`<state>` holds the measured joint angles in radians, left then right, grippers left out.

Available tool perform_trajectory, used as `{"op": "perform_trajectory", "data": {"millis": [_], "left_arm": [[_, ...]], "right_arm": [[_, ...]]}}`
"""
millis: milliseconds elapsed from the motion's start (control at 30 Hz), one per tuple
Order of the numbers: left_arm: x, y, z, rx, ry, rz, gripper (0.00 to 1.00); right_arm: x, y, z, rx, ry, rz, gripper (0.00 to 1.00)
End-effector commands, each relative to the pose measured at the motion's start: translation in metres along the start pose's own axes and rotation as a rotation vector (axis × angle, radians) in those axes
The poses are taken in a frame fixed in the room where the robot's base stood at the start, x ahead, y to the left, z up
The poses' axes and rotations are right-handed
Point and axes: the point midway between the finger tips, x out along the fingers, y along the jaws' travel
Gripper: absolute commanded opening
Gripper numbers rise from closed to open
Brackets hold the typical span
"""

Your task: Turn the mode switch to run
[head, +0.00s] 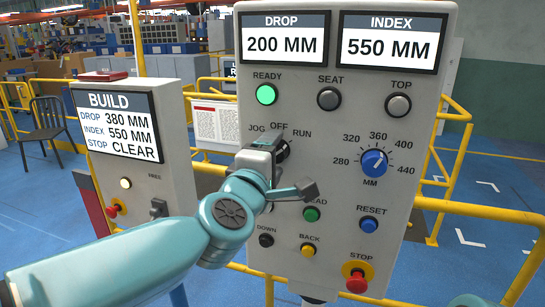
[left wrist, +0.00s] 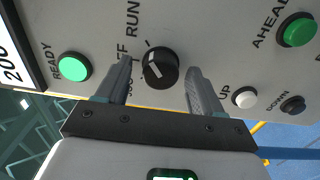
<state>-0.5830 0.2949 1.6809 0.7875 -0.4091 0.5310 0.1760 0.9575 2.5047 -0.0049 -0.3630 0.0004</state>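The mode switch is a round black knob (left wrist: 160,68) with a white mark on its face, below the JOG, OFF and RUN labels. In the left wrist view the mark lies aslant; I cannot tell surely which label it points to. In the head view the knob (head: 284,150) is partly hidden by my left gripper. My left gripper (left wrist: 158,67) is open, one finger on each side of the knob, with gaps showing between fingers and knob. My right gripper is not in view.
The ready lamp (head: 266,95) is lit green. The numbered dial (head: 374,163), blue reset button (head: 369,225) and red stop button (head: 357,281) are to the right. The build board (head: 120,125) stands left. A yellow rail (head: 490,212) runs alongside the panel.

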Motion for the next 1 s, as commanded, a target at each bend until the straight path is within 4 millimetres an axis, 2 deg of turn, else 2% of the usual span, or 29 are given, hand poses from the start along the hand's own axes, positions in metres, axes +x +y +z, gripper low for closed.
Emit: {"op": "perform_trajectory", "data": {"millis": [167,267,433,700,833,1000], "left_arm": [[-0.004,-0.001,0.001,-0.001,-0.001,-0.001,0.67],[-0.018,-0.001,0.001,-0.003,-0.002,0.000,0.67],[-0.060,-0.001,0.000,-0.003,-0.003,0.002,0.67],[-0.128,0.001,0.000,-0.002,-0.002,0.003,0.67],[-0.149,0.001,0.000,-0.001,-0.001,0.002,0.67],[-0.162,0.000,0.000,0.000,-0.001,0.000,0.67]], "right_arm": [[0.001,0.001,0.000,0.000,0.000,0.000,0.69],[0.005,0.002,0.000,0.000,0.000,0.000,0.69],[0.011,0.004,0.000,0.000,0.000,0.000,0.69],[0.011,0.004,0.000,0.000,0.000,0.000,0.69],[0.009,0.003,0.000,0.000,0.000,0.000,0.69],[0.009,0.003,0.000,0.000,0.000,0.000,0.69]]}}
